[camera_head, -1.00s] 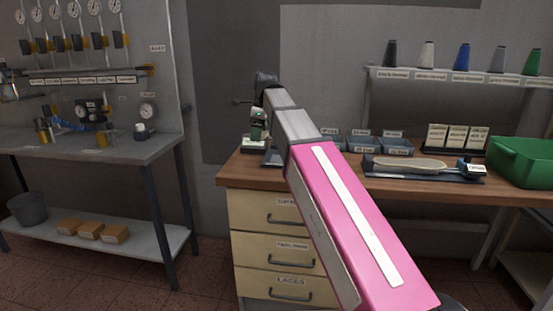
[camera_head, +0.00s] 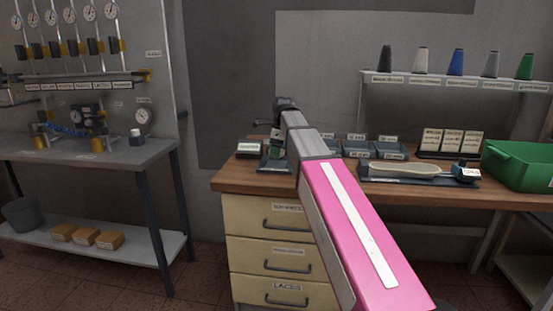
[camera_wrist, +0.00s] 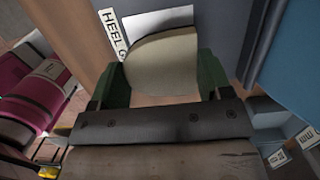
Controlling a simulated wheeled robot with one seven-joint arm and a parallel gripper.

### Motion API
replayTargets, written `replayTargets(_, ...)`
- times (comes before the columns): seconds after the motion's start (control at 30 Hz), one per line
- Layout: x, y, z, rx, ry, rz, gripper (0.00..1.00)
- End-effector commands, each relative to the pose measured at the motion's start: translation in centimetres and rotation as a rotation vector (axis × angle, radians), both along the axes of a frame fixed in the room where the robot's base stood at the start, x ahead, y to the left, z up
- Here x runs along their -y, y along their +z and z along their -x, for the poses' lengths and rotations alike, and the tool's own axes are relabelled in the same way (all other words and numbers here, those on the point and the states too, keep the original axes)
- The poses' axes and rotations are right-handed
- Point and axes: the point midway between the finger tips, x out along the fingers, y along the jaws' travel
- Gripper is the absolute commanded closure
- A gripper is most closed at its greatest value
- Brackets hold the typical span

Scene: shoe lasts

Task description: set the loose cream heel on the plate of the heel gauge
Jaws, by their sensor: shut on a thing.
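The cream heel (camera_wrist: 163,64) is between the two green fingers of my gripper (camera_wrist: 163,85) in the wrist view, and the gripper is shut on it. Behind the heel is a white plate (camera_wrist: 150,20), with a label starting "HEEL G" beside it, on the heel gauge. The heel overlaps the plate in this view; I cannot tell whether they touch. In the head view my gripper (camera_head: 276,133) is small and partly hidden by my arm at the bench's left end, above a blue-grey piece that seems to be the gauge (camera_head: 272,155).
A small white-topped block (camera_head: 249,148) stands left of the gauge. Blue-grey bins (camera_head: 388,149), a long tool with a pale sole shape (camera_head: 405,170) and a green crate (camera_head: 522,166) lie to the right on the wooden bench (camera_head: 235,180). A grey table (camera_head: 90,152) stands left across a gap.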

Motion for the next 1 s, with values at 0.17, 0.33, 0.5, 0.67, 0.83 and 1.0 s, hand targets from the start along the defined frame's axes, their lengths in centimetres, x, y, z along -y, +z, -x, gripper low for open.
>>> replayTargets(0.17,0.0,-2.5,0.1,-0.002,0.0,0.001,0.52)
replayTargets(0.33,0.0,-3.3,0.0,0.001,0.0,0.0,0.52)
replayTargets(0.5,0.0,-3.2,0.0,0.0,0.0,0.0,0.52)
replayTargets(0.67,0.0,-3.5,0.0,0.0,0.0,0.0,0.19)
replayTargets(0.83,0.0,-3.4,0.0,0.0,0.0,0.0,0.03)
replayTargets(1.0,0.0,-3.4,0.0,0.0,0.0,0.0,0.03)
